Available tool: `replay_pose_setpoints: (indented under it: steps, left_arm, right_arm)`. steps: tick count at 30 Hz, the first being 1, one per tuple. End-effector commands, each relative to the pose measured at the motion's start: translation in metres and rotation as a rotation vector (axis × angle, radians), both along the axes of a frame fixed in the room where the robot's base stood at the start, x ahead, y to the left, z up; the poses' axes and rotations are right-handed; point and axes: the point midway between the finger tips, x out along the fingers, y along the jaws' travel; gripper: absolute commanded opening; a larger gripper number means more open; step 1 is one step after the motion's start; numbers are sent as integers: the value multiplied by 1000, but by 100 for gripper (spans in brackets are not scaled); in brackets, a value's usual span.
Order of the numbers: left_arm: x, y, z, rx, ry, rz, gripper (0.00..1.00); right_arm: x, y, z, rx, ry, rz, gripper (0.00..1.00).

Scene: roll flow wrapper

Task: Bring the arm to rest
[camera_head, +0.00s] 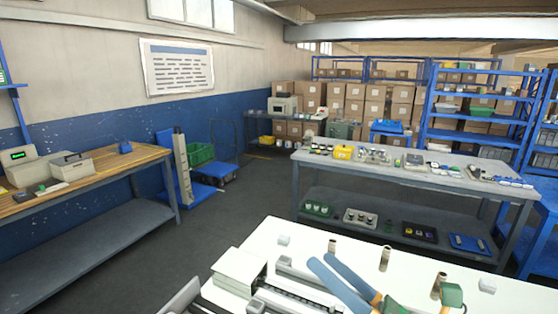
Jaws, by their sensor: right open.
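My right gripper (319,260) shows at the bottom middle, over the white worktop (520,296). Its two long blue fingers point up and to the left, with a narrow gap between them. Orange and green parts show at their lower ends, close to the picture's bottom edge. The gripper is open, and I see nothing held between the fingers. I cannot make out my left gripper in the view.
A white machine with rails (240,270) stands left of the fingers. A grey table (480,185) with small parts lies beyond; a wooden bench (110,175) is at left. Open floor lies between.

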Motion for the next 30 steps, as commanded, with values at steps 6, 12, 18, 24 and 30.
replay_pose_setpoints:
  steps: [6,12,18,24,30]
  left_arm:
    - [-1,0,0,0,1,0,50]
    - [-1,0,0,0,2,0,50]
    - [-1,0,0,0,2,0,50]
    - [-1,0,-37,0,2,0,50]
    - [-1,0,-83,0,2,0,50]
  right_arm:
    - [17,-130,-106,1247,736,-523,100]
    - [-59,-137,-244,1717,1246,-970,100]
    - [-152,-102,-310,1899,1623,-1336,100]
    - [-181,-84,-405,1904,1768,-1511,100]
    - [-190,-85,-532,1868,1788,-1568,100]
